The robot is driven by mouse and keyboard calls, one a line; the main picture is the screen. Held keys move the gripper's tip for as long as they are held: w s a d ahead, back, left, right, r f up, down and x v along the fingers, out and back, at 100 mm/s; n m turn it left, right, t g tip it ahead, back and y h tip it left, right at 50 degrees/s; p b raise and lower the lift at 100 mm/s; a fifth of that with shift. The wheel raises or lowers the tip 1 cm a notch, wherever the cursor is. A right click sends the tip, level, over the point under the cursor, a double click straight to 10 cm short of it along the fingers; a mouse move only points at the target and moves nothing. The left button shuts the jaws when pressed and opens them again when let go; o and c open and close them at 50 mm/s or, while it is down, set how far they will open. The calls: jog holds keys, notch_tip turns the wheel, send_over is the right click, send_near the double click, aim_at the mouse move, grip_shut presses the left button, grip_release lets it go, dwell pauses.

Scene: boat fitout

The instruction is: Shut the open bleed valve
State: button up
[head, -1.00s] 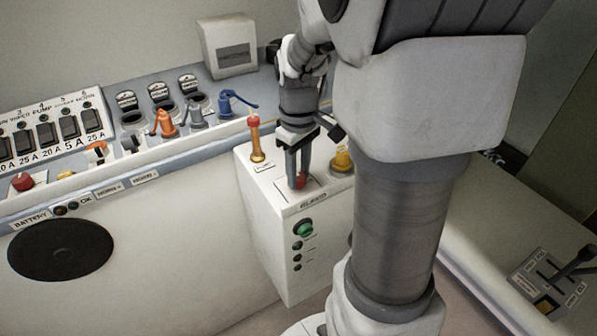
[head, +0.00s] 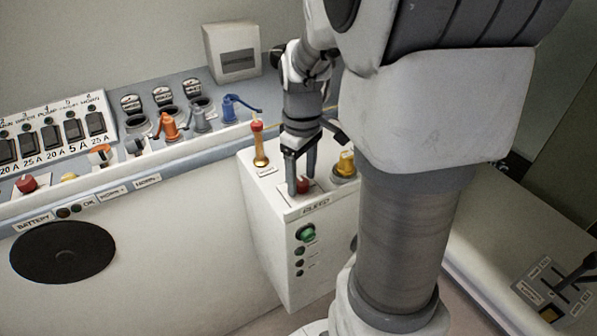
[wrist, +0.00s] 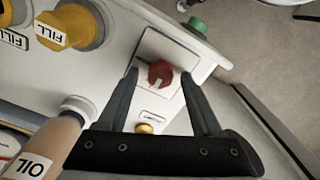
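The bleed valve is a red knob (head: 306,184) with a pale mark, on a light square plate on top of a white box (head: 262,215). The box front carries a "BLEED" label (head: 316,207). In the wrist view the knob (wrist: 160,75) lies between the two fingertips, with its pale mark pointing down and left. My gripper (head: 301,181) points down over the plate; it also shows in the wrist view (wrist: 159,74). Its fingers are apart, one on each side of the knob, with visible gaps. The head view partly hides the knob behind a finger.
A yellow fill cap (head: 345,164) stands close right of my gripper, and a red-topped brass handle (head: 258,145) close left. Green button (head: 306,233) is on the box front. Orange (head: 168,126) and blue (head: 232,107) levers and a switch panel (head: 55,135) lie left.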

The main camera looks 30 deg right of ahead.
aim_at(302, 181)
notch_tip(302, 181, up, 17)
jog(key=shift+r+p, duration=0.2)
jog(key=shift+p, duration=0.1)
dwell(0.4)
jog(key=s+a+f+m+t, duration=0.2)
jog(key=s+a, duration=0.3)
jog(key=s, duration=0.1)
jog(key=s+a+f+m+t, duration=0.3)
jog(key=s+a, duration=0.2)
jog(key=s, duration=0.1)
jog(key=shift+s+a+f+t, duration=0.2)
jog(key=shift+a+f+t, duration=0.05)
jog(key=shift+a+t, duration=0.1)
